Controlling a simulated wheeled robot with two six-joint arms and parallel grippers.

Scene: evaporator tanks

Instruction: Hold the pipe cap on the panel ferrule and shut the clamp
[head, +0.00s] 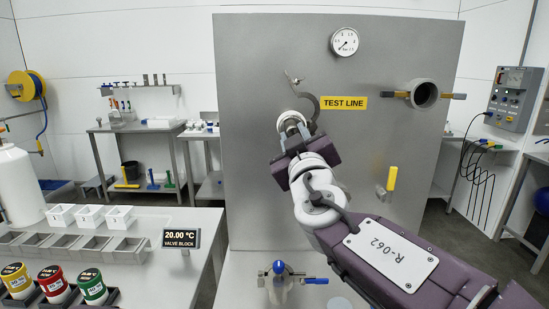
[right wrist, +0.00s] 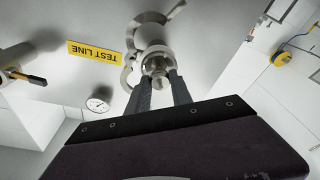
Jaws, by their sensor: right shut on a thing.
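The pipe cap (right wrist: 157,63) is a small round metal piece between the two dark fingers of my right gripper (right wrist: 160,86), which is shut on it. In the head view my right gripper (head: 294,137) is at the panel, left of the TEST LINE label, with a round metal end (head: 291,121) at its tips. The panel ferrule (right wrist: 150,32) is right behind the cap; I cannot tell whether they touch. My left gripper is out of view.
The TEST LINE label (head: 343,103), a gauge (head: 344,41), a pipe stub with handles (head: 424,93) and a yellow-handled valve (head: 391,181) are on the panel (head: 260,200). A blue-handled valve (head: 280,270) stands low in front. A bench with trays (head: 75,245) is at left.

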